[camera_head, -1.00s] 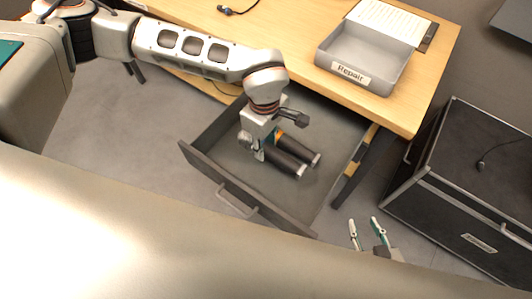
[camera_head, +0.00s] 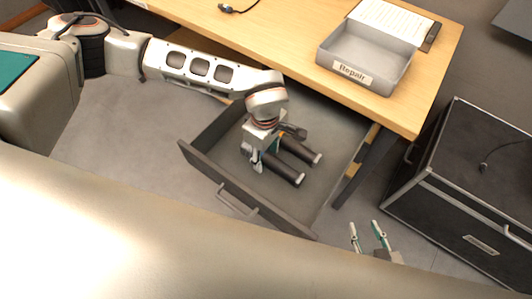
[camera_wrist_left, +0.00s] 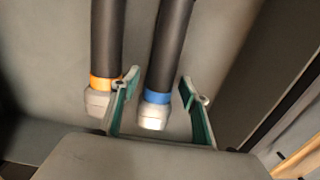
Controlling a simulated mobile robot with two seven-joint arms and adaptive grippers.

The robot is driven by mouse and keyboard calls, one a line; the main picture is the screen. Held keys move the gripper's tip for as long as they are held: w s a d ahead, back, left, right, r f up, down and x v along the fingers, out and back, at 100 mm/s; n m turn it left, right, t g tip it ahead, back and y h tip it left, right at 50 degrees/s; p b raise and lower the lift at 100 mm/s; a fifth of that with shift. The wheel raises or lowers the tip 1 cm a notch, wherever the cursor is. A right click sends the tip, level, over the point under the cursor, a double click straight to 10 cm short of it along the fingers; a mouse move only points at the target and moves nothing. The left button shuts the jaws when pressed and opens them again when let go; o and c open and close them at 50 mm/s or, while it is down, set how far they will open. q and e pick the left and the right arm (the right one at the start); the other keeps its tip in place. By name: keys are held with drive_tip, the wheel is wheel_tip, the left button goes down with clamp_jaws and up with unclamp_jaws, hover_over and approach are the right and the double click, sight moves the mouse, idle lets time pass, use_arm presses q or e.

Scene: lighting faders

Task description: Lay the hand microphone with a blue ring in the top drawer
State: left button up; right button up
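The microphone with a blue ring (camera_wrist_left: 158,98) lies in the open top drawer (camera_head: 228,188), its ringed end between the fingers of my left gripper (camera_wrist_left: 160,100). In the head view its black body (camera_head: 283,168) points to the lower right. My left gripper (camera_head: 264,154) is open, with a visible gap on both sides of the blue ring. A microphone with an orange ring (camera_wrist_left: 102,82) lies beside it, just outside one finger; its black body (camera_head: 300,151) also shows in the head view. My right gripper (camera_head: 367,238) is open and empty, right of the drawer.
A grey bin marked Repair (camera_head: 372,60) stands on the wooden desk (camera_head: 285,45) above the drawer. A black case (camera_head: 470,175) stands on the right. The drawer floor right of the microphones is bare.

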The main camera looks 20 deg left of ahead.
sight(265, 154)
use_arm(q)
drive_tip(key=shift+r, duration=0.1)
drive_tip(key=shift+r, duration=0.35)
wheel_tip(265, 154, up, 11)
drive_tip(key=p, duration=0.1)
drive_tip(key=shift+r, duration=0.2)
drive_tip(key=shift+a, duration=0.1)
idle(0.3)
